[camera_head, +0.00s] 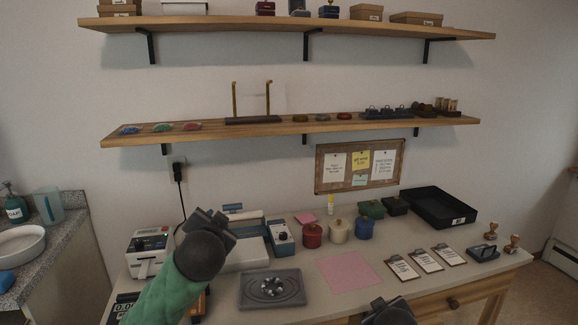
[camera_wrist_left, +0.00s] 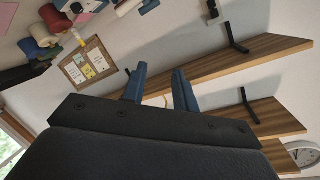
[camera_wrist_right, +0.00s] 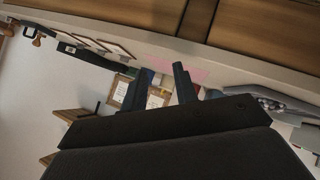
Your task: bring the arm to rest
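My left arm, in a green sleeve, comes in from the bottom left of the head view. Its gripper (camera_head: 212,219) is raised in front of the left part of the table. In the left wrist view the left fingers (camera_wrist_left: 160,85) stand apart with nothing between them. My right gripper (camera_head: 390,310) shows only partly at the bottom edge of the head view, near the table's front edge. In the right wrist view the right fingers (camera_wrist_right: 167,85) are apart with no object held between them.
Devices (camera_head: 149,252) stand at the left. Shelves (camera_head: 285,128) hang above.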

